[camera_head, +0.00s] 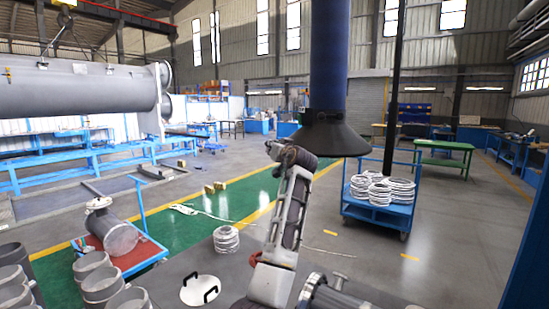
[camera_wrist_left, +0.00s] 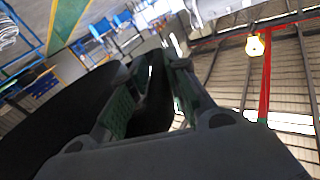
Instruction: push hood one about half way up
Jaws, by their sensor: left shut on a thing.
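The hood (camera_head: 335,138) is a dark, flared cone at the lower end of a thick blue duct (camera_head: 329,50), hanging upright in the middle of the head view. My left arm reaches up from the bottom, and my left gripper (camera_head: 304,146) is at the hood's lower left side, mostly hidden there. In the left wrist view the two green-padded fingers of the gripper (camera_wrist_left: 153,72) are around a dark part between them. The hood's broad dark surface (camera_wrist_left: 55,125) fills the left of that view. My right gripper is not in view.
A blue cart (camera_head: 378,213) with white coils stands right of the hood, beside a dark vertical pole (camera_head: 393,90). A flanged metal piece (camera_head: 335,294) lies at the bottom. Grey cylinders (camera_head: 100,284) and a red-topped cart (camera_head: 135,255) are at lower left.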

